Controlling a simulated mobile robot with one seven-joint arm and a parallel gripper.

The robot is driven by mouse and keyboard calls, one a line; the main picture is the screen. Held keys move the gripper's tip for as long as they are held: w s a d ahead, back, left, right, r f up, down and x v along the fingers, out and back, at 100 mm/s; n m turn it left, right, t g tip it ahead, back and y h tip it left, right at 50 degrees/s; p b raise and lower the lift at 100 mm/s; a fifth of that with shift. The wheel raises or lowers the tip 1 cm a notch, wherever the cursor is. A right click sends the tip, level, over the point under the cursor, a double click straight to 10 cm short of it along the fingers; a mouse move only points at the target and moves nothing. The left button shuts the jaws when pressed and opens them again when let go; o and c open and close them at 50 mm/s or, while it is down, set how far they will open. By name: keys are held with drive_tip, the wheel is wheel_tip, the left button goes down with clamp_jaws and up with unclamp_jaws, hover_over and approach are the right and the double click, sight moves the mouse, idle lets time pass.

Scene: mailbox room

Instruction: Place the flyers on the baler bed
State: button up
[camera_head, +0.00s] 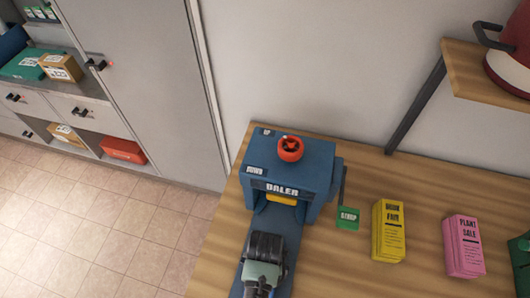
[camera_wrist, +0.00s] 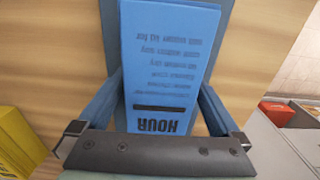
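The blue baler (camera_head: 290,170) stands on a wooden table, with a yellow piece (camera_head: 282,199) in its mouth. Its blue bed (camera_head: 288,232) runs out toward me. In the wrist view a blue stack of flyers (camera_wrist: 168,60), with "HOUR" in upside-down print, appears to lie on the bed (camera_wrist: 110,25) between its side walls. My gripper (camera_head: 265,246) is over the bed and hides that stack in the head view. Yellow "Book Fair" flyers (camera_head: 388,232) and pink "Plant Sale" flyers (camera_head: 463,246) stand right of the baler.
A green "Strap" block (camera_head: 348,218) sits beside the baler, near an upright handle (camera_head: 343,188). A red knob (camera_head: 290,148) tops the baler. A green item (camera_head: 520,262) is at the right edge. A wall shelf (camera_head: 470,85) overhangs the back right.

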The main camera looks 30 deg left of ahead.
drive_tip(key=shift+r, duration=0.1)
